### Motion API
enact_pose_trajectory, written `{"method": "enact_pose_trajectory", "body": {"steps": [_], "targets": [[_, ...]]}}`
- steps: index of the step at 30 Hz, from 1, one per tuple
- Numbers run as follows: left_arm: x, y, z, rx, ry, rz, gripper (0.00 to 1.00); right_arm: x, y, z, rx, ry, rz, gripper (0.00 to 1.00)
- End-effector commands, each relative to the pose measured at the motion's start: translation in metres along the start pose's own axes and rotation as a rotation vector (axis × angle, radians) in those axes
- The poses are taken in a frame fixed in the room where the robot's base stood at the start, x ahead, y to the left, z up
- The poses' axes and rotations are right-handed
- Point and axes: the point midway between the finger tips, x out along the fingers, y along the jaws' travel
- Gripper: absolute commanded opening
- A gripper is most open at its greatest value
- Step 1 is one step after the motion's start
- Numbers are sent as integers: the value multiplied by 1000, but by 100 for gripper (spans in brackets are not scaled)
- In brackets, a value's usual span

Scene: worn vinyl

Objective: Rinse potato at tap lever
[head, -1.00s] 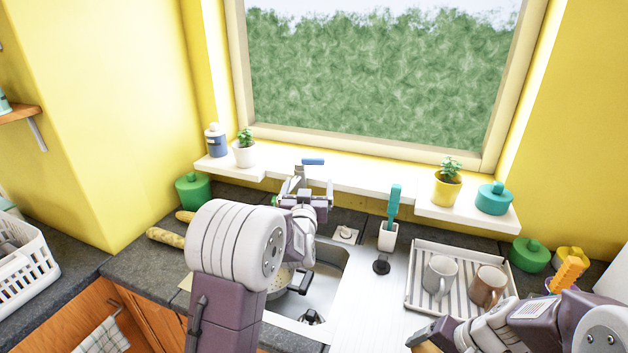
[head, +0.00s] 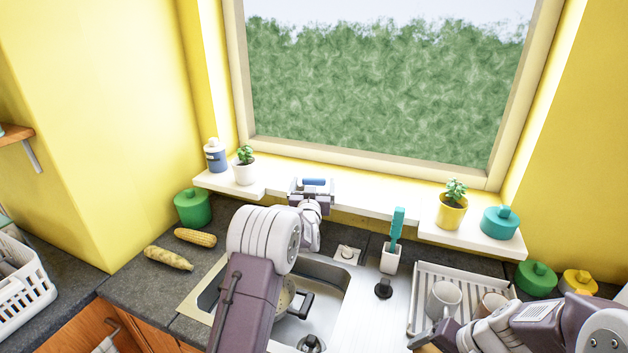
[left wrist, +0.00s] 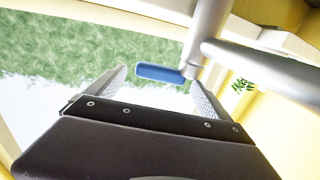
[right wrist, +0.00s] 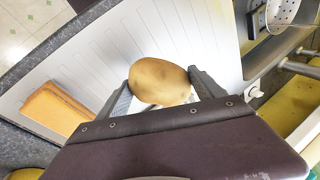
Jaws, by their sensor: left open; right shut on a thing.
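The tap lever (left wrist: 160,73) is a blue handle on a grey metal tap (left wrist: 208,35). In the left wrist view it lies between the spread fingers of my left gripper (left wrist: 158,88), which is open. In the head view the lever (head: 314,182) shows just at my left gripper (head: 311,187), in front of the window ledge. My right gripper (right wrist: 160,88) is shut on a brown potato (right wrist: 160,81), seen in the right wrist view above the ribbed drainer. In the head view the potato is not clearly visible. The sink (head: 330,290) is partly hidden by my left arm.
A colander (right wrist: 288,10) is at the sink. A drying rack (head: 415,300) with mugs (head: 443,298) stands right of it. A brush in a holder (head: 390,258) stands behind. An orange sponge (right wrist: 55,107) lies on the drainer.

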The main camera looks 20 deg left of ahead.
Motion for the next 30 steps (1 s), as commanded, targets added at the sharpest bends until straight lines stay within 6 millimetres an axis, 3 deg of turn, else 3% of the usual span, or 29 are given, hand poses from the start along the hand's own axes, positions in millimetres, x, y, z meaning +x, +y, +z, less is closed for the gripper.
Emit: {"method": "enact_pose_trajectory", "body": {"steps": [6, 16, 17, 26, 30], "targets": [[27, 0, -1, 0, 0, 0, 93, -11, -4, -1, 0, 0, 0, 31], [32, 0, 1, 0, -1, 0, 93, -11, -4, -1, 0, 0, 0, 31], [32, 0, 1, 0, -1, 0, 87, -11, -4, -1, 0, 0, 0, 31], [32, 0, 0, 0, 0, 0, 4, -11, -4, -1, 0, 0, 0, 31], [34, -1, 1, -2, 2, 3, 0, -9, -3, -1, 0, 0, 0, 31]]}}
